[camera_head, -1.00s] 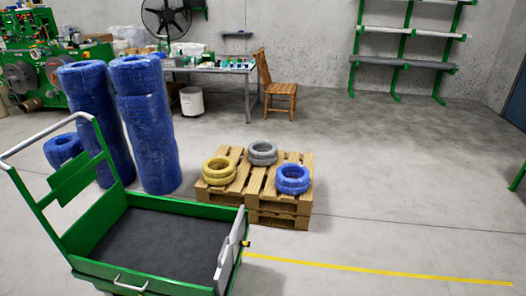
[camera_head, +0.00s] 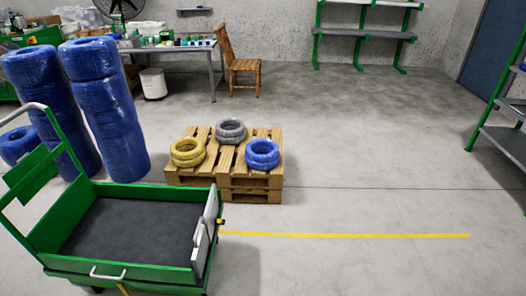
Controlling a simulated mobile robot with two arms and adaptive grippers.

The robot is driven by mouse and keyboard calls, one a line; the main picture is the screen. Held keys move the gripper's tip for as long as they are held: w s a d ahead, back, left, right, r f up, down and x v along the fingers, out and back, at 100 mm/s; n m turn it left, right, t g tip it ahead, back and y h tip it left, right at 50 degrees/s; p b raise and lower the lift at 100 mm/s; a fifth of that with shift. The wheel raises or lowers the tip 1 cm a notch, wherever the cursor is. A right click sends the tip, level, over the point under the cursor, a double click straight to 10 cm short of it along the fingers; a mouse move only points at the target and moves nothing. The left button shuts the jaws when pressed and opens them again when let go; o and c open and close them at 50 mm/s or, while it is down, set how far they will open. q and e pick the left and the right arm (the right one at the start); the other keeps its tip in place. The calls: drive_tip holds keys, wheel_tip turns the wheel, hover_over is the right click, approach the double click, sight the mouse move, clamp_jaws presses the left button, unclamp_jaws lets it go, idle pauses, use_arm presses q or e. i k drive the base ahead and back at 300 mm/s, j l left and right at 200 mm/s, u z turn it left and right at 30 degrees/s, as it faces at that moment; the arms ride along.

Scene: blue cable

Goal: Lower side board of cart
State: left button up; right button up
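The green cart (camera_head: 75,265) stands at the lower left with a dark flat bed (camera_head: 135,232) and a bent grey push handle (camera_head: 25,112) at its left end. Its side board (camera_head: 206,235) at the right end is light grey and stands upright. A small dark and yellow piece (camera_head: 221,221) sticks out beside that board. A silver handle (camera_head: 107,273) is on the cart's near side. Neither of my grippers shows in the head view.
A wooden pallet stack (camera_head: 228,182) behind the cart carries yellow (camera_head: 187,153), grey (camera_head: 230,131) and blue cable coils (camera_head: 262,154). Tall blue wrapped stacks (camera_head: 108,110) stand at the left. A shelf rack (camera_head: 505,140) stands at the right. Floor right of the cart is clear, with a yellow line (camera_head: 345,236).

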sight(103, 268)
drive_tip(key=u, duration=1.5)
